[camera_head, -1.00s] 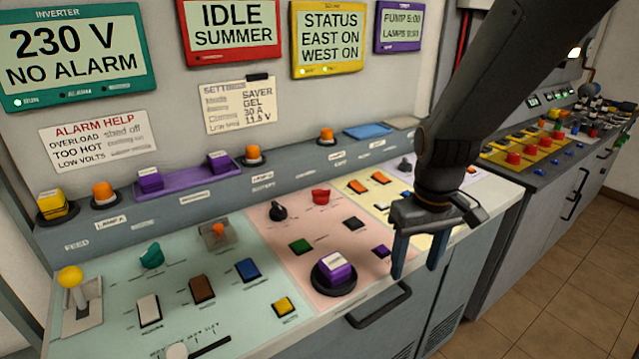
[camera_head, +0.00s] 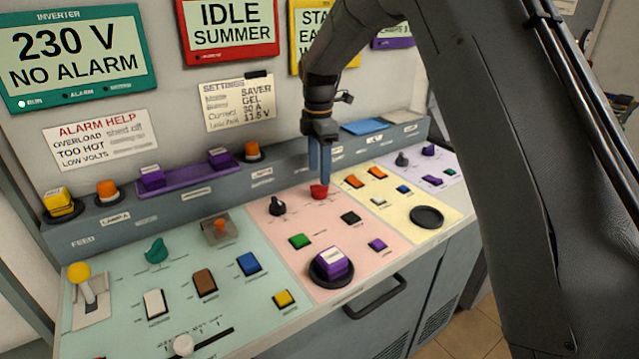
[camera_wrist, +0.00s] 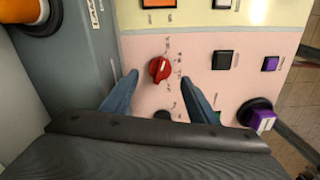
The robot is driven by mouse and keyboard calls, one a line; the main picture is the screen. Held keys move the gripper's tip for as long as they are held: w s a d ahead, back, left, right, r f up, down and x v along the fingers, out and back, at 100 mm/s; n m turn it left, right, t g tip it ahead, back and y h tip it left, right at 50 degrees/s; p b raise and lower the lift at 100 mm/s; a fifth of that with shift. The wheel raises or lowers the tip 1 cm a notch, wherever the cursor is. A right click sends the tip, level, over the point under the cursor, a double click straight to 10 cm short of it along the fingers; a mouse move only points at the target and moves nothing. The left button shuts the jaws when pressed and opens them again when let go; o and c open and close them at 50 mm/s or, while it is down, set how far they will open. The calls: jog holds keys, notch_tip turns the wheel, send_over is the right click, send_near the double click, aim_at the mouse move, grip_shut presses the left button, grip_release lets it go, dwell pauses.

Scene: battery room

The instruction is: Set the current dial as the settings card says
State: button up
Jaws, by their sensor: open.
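The settings card (camera_head: 238,102) on the back wall reads SAVER, GEL, 30 A and 11.5 V, with the 30 A on its current line. A red dial (camera_head: 319,191) stands on the pink panel. It also shows in the wrist view (camera_wrist: 159,69), with small marks around it too blurred to read. My gripper (camera_head: 320,180) points down just above the red dial. In the wrist view its two blue fingers (camera_wrist: 158,76) are apart, one to each side of the dial, and hold nothing. I cannot tell whether they touch it.
A black dial (camera_head: 277,206) stands left of the red one. A purple-topped button (camera_head: 331,263), a green switch (camera_head: 300,241) and a black switch (camera_head: 351,217) sit nearer the front. Orange switches (camera_head: 354,181) are on the yellow panel to the right.

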aim_at(319, 191)
jog(key=shift+f+p, duration=0.65)
jog(key=shift+f, duration=2.1)
jog(key=c, duration=1)
jog(key=shift+c, duration=0.2)
jog(key=shift+m, duration=0.4)
jog(key=m, duration=0.3)
jog(key=shift+m+b, duration=0.3)
jog(key=shift+b, duration=0.05)
jog(key=shift+m, duration=2.2)
jog(key=shift+r, duration=0.1)
jog(key=o, duration=1)
